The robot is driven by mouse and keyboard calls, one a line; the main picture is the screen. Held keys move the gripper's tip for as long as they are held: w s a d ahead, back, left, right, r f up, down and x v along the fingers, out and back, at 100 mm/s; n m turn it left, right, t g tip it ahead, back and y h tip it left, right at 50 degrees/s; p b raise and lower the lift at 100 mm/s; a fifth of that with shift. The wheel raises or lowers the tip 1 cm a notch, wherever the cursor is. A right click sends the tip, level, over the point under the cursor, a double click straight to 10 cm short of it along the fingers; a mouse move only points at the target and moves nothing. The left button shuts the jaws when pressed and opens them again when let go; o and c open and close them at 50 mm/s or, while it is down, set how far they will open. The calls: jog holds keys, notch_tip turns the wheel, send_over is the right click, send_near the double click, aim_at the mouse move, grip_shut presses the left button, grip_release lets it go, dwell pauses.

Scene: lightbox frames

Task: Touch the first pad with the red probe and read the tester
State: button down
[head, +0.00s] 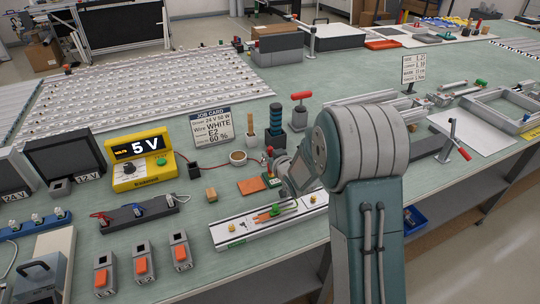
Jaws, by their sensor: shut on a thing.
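The yellow tester (142,170) stands on the left of the bench, and its dark display reads 5 V. A thin red lead (212,165) runs right from near it, past a small black block (195,170). A pale strip board (235,232) lies at the front, with small yellow pads and a red and green piece (268,214) on it. I cannot tell which pad is the first. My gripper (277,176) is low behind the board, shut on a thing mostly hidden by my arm. I cannot make out the red probe's tip or any contact with a pad.
A red-topped stand (300,112) and a dark blue-ringed post (276,122) are behind my gripper. Orange-fronted boxes (142,264) and a dark power strip (137,214) are at left front. Bare bench lies between.

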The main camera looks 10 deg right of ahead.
aim_at(270, 147)
jog(key=shift+s+f, duration=0.1)
jog(key=shift+f, duration=0.15)
jog(key=shift+r, duration=3.2)
